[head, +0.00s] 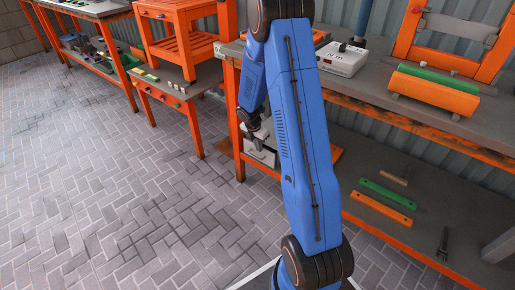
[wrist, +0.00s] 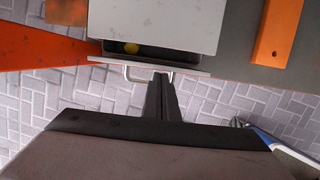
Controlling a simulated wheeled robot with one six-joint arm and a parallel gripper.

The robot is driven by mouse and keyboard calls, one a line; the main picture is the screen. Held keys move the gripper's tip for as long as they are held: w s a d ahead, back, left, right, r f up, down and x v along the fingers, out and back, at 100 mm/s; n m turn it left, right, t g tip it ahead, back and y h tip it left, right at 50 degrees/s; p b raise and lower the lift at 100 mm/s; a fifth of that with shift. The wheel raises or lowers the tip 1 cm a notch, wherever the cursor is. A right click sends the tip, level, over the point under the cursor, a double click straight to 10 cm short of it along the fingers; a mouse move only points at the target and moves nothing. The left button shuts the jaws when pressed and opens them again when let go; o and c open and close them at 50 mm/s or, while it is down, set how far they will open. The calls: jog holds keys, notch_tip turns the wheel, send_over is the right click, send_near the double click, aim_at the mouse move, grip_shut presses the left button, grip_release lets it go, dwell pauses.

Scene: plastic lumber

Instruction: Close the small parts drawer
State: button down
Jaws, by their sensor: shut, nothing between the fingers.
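The small parts drawer (wrist: 200,69) shows in the wrist view as a pale front with a light bar handle (wrist: 133,76). It is slightly open from its grey cabinet (wrist: 155,22), with a narrow dark gap in which a yellow item (wrist: 131,48) shows. My gripper (wrist: 161,76) is shut and empty, its fingertips right at the handle and drawer front. I cannot tell whether they touch. In the head view the cabinet (head: 261,156) stands on the low shelf, partly hidden by my gripper (head: 256,138) and my blue arm.
An orange plank (wrist: 277,30) lies right of the cabinet in the wrist view. An orange bench leg (head: 237,125) stands just left of it in the head view. The workbench top (head: 380,95) overhangs the low shelf. The paved floor (head: 100,190) at left is clear.

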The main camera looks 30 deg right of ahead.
jog(key=d, duration=0.1)
jog(key=w+d, duration=0.1)
jog(key=d, duration=0.1)
jog(key=shift+w+r, duration=0.1)
jog(key=shift+w, duration=0.05)
dwell(0.3)
